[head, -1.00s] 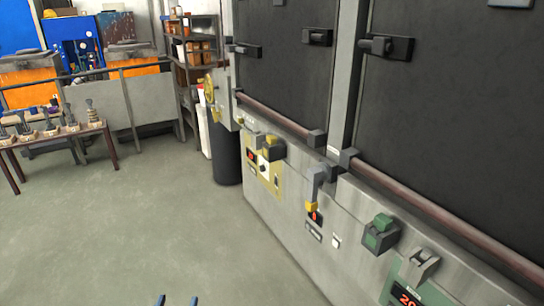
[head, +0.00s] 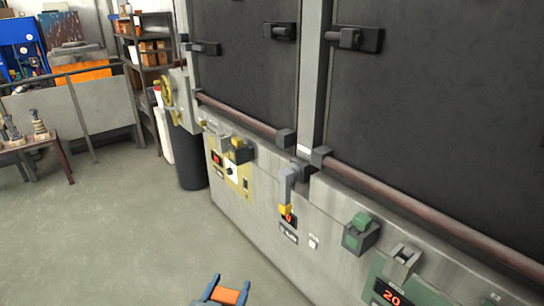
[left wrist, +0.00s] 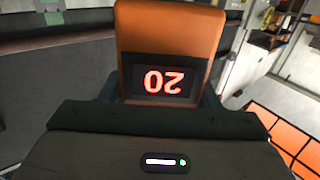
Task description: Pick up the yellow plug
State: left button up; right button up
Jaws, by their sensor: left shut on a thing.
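A yellow block that looks like the yellow plug (head: 237,142) sits at a dark socket (head: 242,154) above the yellow panel (head: 232,172) on the oven front. My left gripper (head: 230,284) is low in the head view, in front of the oven and well apart from the plug. It is shut on an orange block (head: 226,296). In the left wrist view the orange block (left wrist: 170,28) has a dark display reading a red 20, upside down. My right gripper is not in view.
A grey lever with a yellow end (head: 285,209) and a green block (head: 361,222) at another dark socket stick out of the oven front. Red rails (head: 410,212) run above them. A table with tools (head: 40,148) stands at the left. The floor (head: 110,240) between is clear.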

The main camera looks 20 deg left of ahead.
aim_at(237, 142)
jog(key=i+j+z, duration=0.15)
jog(key=j, duration=0.25)
jog(key=i+j+z, duration=0.1)
jog(key=j, duration=0.3)
jog(key=i+j+z, duration=0.15)
jog(key=j, duration=0.25)
jog(key=i+j+z, duration=0.1)
jog(key=j, duration=0.35)
jog(key=i+j+z, duration=0.15)
jog(key=j, duration=0.3)
